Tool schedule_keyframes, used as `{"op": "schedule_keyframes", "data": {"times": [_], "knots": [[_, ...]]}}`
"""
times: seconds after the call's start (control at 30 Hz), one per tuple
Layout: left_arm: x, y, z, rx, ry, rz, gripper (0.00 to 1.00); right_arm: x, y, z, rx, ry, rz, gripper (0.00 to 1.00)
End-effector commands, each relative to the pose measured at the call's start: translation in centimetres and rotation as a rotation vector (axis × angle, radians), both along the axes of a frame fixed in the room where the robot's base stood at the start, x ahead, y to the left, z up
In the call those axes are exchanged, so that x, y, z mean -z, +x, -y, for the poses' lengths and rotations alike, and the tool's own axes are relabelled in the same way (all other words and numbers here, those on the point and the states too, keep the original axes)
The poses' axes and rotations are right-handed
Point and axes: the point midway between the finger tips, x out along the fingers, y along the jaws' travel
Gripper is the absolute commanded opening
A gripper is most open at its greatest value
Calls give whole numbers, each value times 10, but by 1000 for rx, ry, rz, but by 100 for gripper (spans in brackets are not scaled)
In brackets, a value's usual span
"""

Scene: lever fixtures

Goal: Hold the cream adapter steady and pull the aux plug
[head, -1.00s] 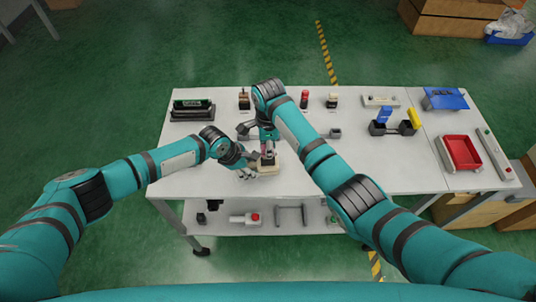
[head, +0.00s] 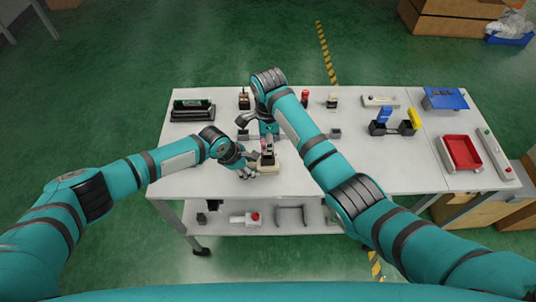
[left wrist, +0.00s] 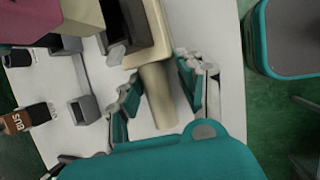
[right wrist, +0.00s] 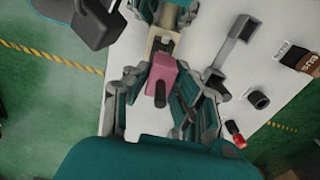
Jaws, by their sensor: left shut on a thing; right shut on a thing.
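The cream adapter (head: 266,168) is near the table's front edge, with a dark socket part on top. In the left wrist view its cream grip (left wrist: 158,95) lies between the fingers of my left gripper (left wrist: 160,92), which is shut on it from the left. My right gripper (right wrist: 162,85) is shut on the pink aux plug (right wrist: 160,74), above the adapter. The plug also shows at the upper left of the left wrist view (left wrist: 45,18). Beside it, the dark socket (left wrist: 142,18) shows. The fingers partly hide the joint; I cannot tell whether the plug tip is clear of the socket.
Grey blocks (head: 335,133) stand on the white table behind the adapter. A red tray (head: 463,152), a blue box (head: 445,98) and a dark fixture with blue and yellow levers (head: 395,128) stand to the right. The table's front left is clear.

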Motion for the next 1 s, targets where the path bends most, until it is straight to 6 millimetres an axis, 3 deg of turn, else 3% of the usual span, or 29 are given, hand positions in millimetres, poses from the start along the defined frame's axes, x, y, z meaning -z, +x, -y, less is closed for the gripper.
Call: {"op": "schedule_keyframes", "data": {"times": [0.3, 0.77, 1.0], "knots": [[1, 0, -1, 0, 3, -1, 0, -12, 0, 0, 0, 1, 1, 0], [1, 0, -1, 0, 3, -1, 0, -15, 0, 0, 0, 0, 0, 0], [1, -1, -1, 0, 3, -1, 0, -29, 0, 0, 0, 0, 1, 0]]}}
